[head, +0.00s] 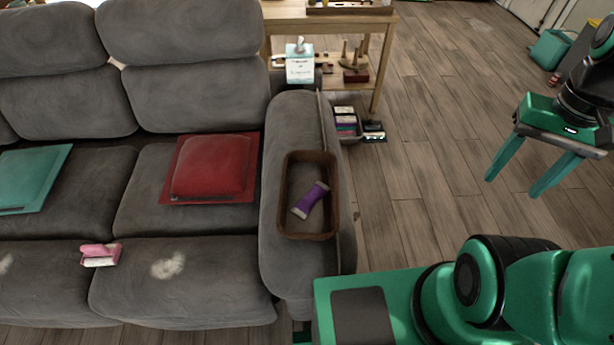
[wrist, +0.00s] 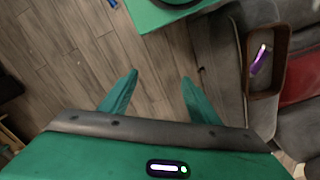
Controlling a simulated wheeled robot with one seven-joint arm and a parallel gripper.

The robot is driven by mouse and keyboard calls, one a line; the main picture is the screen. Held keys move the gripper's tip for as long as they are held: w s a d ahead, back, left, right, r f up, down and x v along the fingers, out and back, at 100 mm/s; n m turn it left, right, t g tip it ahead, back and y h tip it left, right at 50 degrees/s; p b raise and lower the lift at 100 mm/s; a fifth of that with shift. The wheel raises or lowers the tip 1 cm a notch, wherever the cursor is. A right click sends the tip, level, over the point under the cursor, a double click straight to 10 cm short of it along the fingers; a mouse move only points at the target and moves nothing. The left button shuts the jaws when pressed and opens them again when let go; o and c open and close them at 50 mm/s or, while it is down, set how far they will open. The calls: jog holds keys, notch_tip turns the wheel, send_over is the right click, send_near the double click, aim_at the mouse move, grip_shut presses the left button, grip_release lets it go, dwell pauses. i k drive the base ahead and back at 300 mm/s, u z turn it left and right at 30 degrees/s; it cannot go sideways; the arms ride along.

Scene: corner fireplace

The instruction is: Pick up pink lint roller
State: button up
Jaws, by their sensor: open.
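The pink lint roller (head: 101,255) lies on the front seat of the grey sofa at the left in the head view. It has a pink top and a pale lower part. My gripper (head: 513,188) is at the upper right of the head view, over the wood floor, far from the roller. Its two green fingers are apart with nothing between them. My gripper (wrist: 160,84) also shows open and empty in the wrist view. The pink roller does not show in the wrist view.
A brown tray (head: 284,205) holding a purple roller-like object (head: 311,200) sits on the sofa armrest (head: 269,255). A red cushion (head: 211,168) and a teal cushion (head: 33,178) lie on the sofa. A pale patch (head: 168,265) marks the seat. Open floor (head: 430,180) lies right.

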aim_at(90, 258)
jog(key=u, duration=0.1)
jog(key=k, duration=1.3)
jog(key=u, duration=1.35)
jog(key=i, duration=1)
